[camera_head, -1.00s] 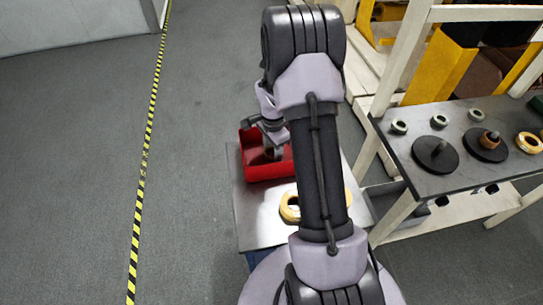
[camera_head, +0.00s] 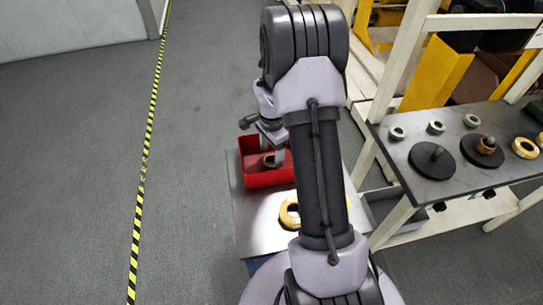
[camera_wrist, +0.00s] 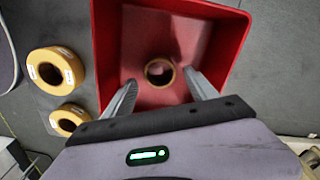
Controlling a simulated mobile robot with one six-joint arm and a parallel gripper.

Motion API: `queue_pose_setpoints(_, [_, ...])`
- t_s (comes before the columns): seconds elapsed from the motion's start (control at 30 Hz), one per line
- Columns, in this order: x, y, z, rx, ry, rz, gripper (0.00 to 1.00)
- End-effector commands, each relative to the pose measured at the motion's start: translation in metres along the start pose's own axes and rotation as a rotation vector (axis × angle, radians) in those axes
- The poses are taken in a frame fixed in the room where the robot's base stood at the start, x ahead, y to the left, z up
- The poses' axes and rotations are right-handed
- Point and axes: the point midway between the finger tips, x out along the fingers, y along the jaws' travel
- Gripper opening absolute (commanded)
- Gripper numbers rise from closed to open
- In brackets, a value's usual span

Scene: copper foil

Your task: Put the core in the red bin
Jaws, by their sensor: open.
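The red bin (camera_head: 264,178) stands on a metal table left of my arm in the head view; it also fills the middle of the wrist view (camera_wrist: 104,42). A small brown ring-shaped core (camera_wrist: 160,85) lies on the bin floor, and it shows in the head view (camera_head: 269,160) too. My gripper (camera_wrist: 158,86) is open above the bin, with one finger on each side of the core in the picture. The fingers look clear of it.
Two yellow rings, a larger (camera_wrist: 55,70) and a smaller (camera_wrist: 68,120), lie beside the bin on the metal table (camera_head: 250,222). A dark-topped bench (camera_head: 400,150) on the right holds several rings and black discs. Open floor lies left.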

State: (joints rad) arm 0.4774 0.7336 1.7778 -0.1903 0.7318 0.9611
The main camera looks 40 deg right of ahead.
Motion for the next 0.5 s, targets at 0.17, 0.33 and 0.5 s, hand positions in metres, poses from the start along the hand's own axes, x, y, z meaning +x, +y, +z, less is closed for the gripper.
queue_pose_setpoints(0.17, [-0.057, -0.001, 0.0, 0.001, 0.001, -0.003, 0.67])
queue_pose_setpoints(0.33, [-0.081, 0.0, 0.0, 0.0, 0.0, -0.002, 0.67])
queue_pose_setpoints(0.5, [-0.15, 0.004, 0.043, -0.168, 0.014, -0.084, 0.67])
